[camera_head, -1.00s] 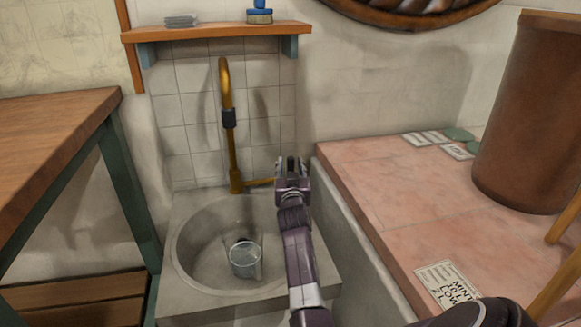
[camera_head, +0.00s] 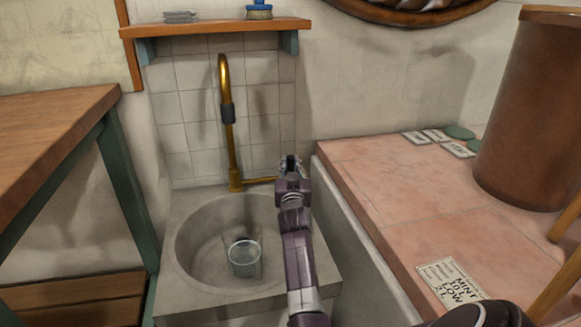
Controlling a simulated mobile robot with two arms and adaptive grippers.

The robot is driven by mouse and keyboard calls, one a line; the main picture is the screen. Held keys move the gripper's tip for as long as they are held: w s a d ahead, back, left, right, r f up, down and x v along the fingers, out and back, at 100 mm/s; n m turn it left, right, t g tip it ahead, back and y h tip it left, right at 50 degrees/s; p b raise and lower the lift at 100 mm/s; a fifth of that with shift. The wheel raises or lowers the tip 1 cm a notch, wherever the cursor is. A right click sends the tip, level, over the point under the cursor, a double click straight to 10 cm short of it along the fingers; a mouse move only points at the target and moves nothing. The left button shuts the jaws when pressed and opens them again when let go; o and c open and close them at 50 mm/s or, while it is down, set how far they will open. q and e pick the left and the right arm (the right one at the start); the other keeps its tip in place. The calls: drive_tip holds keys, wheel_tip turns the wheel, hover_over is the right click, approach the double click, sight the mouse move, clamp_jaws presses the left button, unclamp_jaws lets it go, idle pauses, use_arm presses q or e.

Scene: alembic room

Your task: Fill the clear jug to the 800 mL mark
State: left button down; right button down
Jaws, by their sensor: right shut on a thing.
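The clear jug (camera_head: 244,259) stands in the round grey basin (camera_head: 190,262) of the sink. Its fill level and marks are too small to read. I cannot make out a water stream. A brass lever (camera_head: 261,180) runs right from the tap's foot. My right gripper (camera_head: 290,163) is at the lever's right end, shut on it, and partly hides that end. My left gripper is not in view.
A wooden shelf (camera_head: 215,28) hangs above the tap. A pink tiled counter (camera_head: 390,190) on the right carries a large brown barrel (camera_head: 525,110) and a written card (camera_head: 452,279). A wooden table (camera_head: 50,130) stands on the left.

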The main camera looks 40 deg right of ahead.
drive_tip(key=shift+s+a+t+b, duration=0.2)
drive_tip(key=shift+t+b, duration=0.1)
drive_tip(key=shift+b, duration=0.2)
drive_tip(key=c, duration=1.8)
unclamp_jaws()
drive_tip(key=v, duration=0.7)
drive_tip(key=shift+a+f, duration=0.2)
drive_tip(key=shift+s, duration=0.15)
